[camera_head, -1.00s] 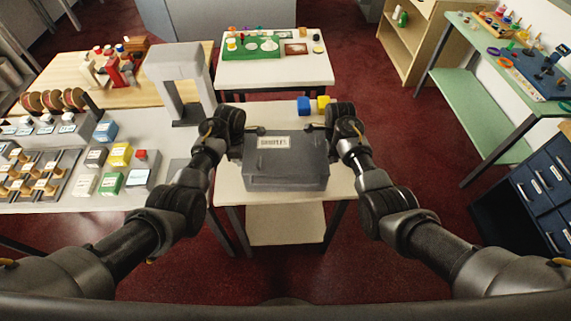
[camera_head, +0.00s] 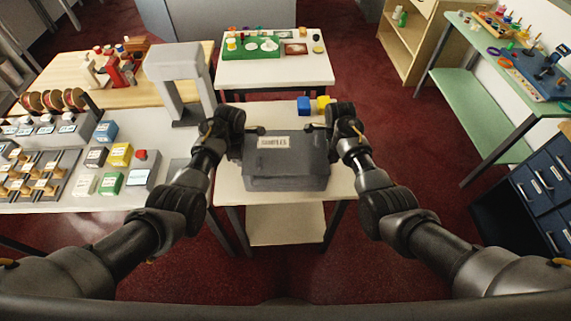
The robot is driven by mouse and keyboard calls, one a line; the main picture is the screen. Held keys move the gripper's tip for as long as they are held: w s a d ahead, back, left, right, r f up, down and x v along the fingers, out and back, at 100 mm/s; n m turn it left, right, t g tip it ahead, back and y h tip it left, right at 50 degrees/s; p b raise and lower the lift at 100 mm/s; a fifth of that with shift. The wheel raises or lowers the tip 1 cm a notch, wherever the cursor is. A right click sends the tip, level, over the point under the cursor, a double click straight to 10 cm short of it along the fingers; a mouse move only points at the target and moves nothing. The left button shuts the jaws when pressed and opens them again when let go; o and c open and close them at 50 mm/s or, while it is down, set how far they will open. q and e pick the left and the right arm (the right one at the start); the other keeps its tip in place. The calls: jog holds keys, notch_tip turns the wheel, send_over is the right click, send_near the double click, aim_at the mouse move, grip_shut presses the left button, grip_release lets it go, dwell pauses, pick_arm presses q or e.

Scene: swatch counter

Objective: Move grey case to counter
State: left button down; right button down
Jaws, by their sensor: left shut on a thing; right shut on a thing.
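The grey case (camera_head: 287,170) has a white label reading "SAMPLES" on it. It is in the middle of the head view, over a small white table (camera_head: 342,183), between my two arms. My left gripper (camera_head: 254,131) is shut on the case's far left part. My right gripper (camera_head: 314,128) is shut on its far right part. The fingertips are small and partly hidden. I cannot tell whether the case touches the table top. The white counter (camera_head: 150,120) is to the left, next to the small table.
A grey arch (camera_head: 179,75) stands on the counter, with several coloured boxes and a button box (camera_head: 142,170) nearer. Blue drawers (camera_head: 530,190) stand at right. Red floor is open between.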

pick_arm(q)
jog(key=shift+w+r, duration=0.1)
jog(key=shift+r, duration=0.05)
pick_arm(e)
jog(key=shift+w+r, duration=0.1)
jog(key=shift+r, duration=0.1)
